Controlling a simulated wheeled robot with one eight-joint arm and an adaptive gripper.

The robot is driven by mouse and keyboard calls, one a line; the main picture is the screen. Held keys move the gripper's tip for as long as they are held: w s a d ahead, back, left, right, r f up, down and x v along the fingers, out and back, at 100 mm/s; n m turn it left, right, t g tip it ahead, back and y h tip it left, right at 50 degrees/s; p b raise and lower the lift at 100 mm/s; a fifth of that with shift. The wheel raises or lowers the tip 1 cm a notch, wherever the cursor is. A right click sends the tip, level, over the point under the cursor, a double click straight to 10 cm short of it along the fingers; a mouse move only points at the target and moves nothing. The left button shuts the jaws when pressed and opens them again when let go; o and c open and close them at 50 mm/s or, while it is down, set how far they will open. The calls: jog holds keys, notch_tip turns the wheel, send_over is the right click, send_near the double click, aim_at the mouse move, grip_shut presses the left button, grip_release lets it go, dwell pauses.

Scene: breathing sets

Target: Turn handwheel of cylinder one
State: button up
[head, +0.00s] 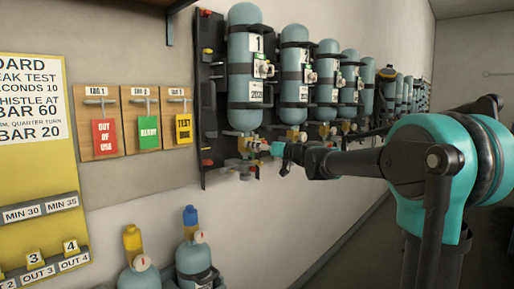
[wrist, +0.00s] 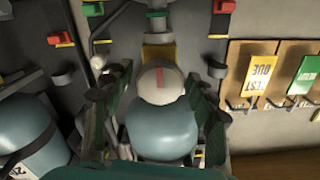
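Cylinder one (head: 245,85), pale blue with a white "1" label, hangs upright on the dark wall plate, its brass valve (head: 247,146) at its lower end. In the wrist view, which is upside down, a whitish round handwheel (wrist: 160,84) with a red mark sits in front of the blue cylinder's rounded end (wrist: 160,132). My gripper (head: 281,153) reaches in from the right beside the valve. Its two dark fingers (wrist: 158,100) stand apart on either side of the handwheel, with gaps visible. Contact cannot be made out. In the head view the handwheel is not clearly distinguishable.
Neighbouring cylinders (head: 294,80) hang in a row to the right, close to my arm. Tag boards (head: 101,144) with red, green and yellow tags are on the wall to the left. Standing cylinders (head: 193,260) are below. Red and green levers (wrist: 60,38) are near the valve.

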jog(key=c, duration=0.9)
jog(key=shift+m, duration=0.3)
